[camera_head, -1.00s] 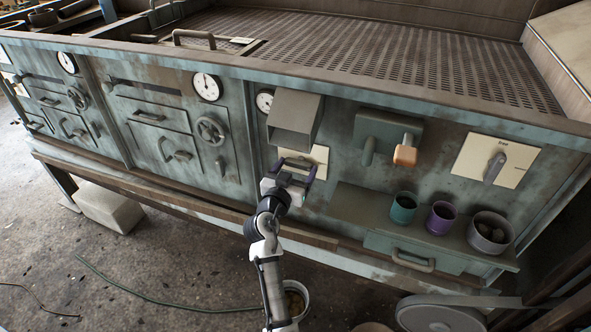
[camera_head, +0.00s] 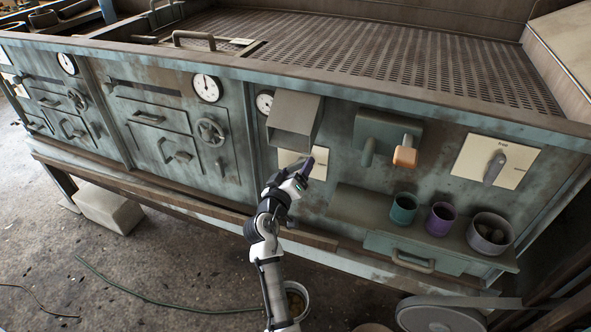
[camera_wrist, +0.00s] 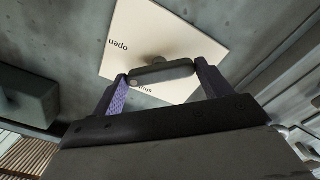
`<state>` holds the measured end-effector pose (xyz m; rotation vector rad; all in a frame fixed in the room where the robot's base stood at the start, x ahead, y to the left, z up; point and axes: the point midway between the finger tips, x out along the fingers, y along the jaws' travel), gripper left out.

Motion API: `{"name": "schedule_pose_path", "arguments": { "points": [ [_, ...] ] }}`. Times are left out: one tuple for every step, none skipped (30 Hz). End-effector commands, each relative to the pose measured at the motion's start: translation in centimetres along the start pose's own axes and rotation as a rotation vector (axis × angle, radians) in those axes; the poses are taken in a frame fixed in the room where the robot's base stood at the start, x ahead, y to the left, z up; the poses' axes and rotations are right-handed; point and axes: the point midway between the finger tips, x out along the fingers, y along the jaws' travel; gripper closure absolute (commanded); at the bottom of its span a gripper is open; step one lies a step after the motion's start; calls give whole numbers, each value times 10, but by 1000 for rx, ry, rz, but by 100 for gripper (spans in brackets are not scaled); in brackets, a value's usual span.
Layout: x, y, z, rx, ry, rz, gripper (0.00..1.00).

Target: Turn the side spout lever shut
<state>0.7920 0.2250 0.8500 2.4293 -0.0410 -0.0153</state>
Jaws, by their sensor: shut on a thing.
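The side spout lever (camera_wrist: 165,73) is a dark grey bar on a cream plate (camera_wrist: 165,30). It shows in the wrist view between my two purple-lined fingers, one at each end of the bar. My gripper (camera_wrist: 163,86) is shut on the lever. The plate reads "open" at its upper left and "shut" just below the bar, partly covered. In the head view, my gripper (camera_head: 302,172) is at the plate (camera_head: 288,157), below a grey box-shaped hood, and hides the lever there.
The grey hood (camera_head: 294,122) juts out just above my gripper. To the right are an orange-tipped handle (camera_head: 405,154), another plate with a knob (camera_head: 497,162), and a shelf (camera_head: 360,207) with a teal cup (camera_head: 403,208), a purple cup (camera_head: 441,217) and a grey bowl (camera_head: 490,233).

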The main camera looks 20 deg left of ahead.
Motion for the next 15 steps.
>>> {"name": "schedule_pose_path", "arguments": {
  "points": [
    [0, 1, 0, -45, -2, 0, 46],
    [0, 1, 0, -73, -2, 0, 46],
    [0, 1, -1, -111, -1, 0, 45],
    [0, 1, -1, -139, -1, 0, 45],
    [0, 1, -1, -168, -1, 0, 45],
    [0, 1, -1, -206, -2, 0, 46],
    [0, 1, -1, -235, -2, 0, 46],
    [0, 1, -1, -263, -2, 0, 46],
    [0, 1, -1, -301, -2, -1, 46],
    [0, 1, -1, -329, -2, -1, 46],
    [0, 1, -1, -358, -2, -1, 45],
    [0, 1, -1, -396, -2, -1, 45],
    [0, 1, -1, -424, -3, -1, 45],
    [0, 1, -1, -451, -3, -1, 46],
    [0, 1, 0, -486, -3, -2, 46]
  ]
}}
